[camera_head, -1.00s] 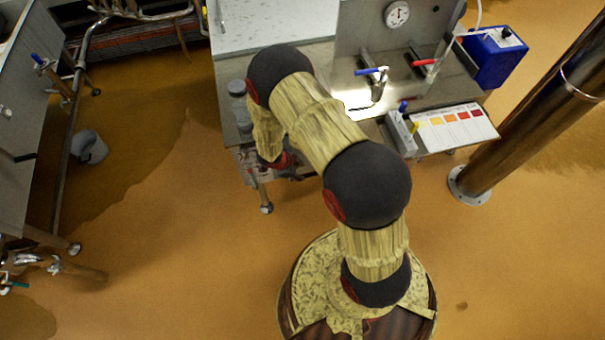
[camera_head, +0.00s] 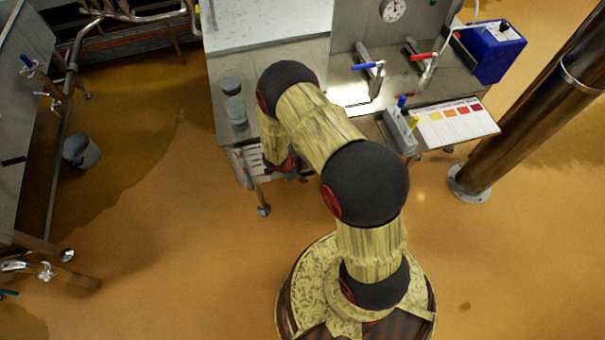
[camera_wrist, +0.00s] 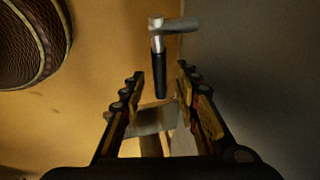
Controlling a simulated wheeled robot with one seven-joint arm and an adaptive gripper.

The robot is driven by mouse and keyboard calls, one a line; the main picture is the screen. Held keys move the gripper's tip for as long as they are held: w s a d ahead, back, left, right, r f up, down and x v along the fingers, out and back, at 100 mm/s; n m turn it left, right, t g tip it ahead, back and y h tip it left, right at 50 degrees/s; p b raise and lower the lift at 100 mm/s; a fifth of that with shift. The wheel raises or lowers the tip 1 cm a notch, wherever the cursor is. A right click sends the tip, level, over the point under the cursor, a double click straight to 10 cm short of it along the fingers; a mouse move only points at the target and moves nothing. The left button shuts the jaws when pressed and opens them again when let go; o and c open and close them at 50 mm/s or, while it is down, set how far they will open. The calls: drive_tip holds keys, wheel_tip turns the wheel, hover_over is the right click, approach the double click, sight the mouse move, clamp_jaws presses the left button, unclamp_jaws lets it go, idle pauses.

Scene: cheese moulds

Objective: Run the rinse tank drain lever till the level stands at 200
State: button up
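In the wrist view, a lever with a black grip (camera_wrist: 160,75) hangs from a bright metal pivot with a grey crosspiece. I take it for the drain lever, but no label shows. My gripper (camera_wrist: 158,85) is open, its two fingers on either side of the view. The black grip shows between and beyond the fingertips; I see no contact. In the head view my arm mostly hides the gripper, low by the bench's front left corner. A white marked panel (camera_head: 246,165) shows there partly; its marks are too small to read. No level of 200 is readable.
The steel bench (camera_head: 325,60) carries a blue-handled tap (camera_head: 368,66), a red-handled tap (camera_head: 420,57), a lidded jar (camera_head: 234,105) and a blue box (camera_head: 490,50). A round gauge (camera_head: 392,10) is at the back. A brown column (camera_head: 520,110) stands right.

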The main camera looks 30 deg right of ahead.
drive_tip(key=shift+c, duration=1.2)
clamp_jaws()
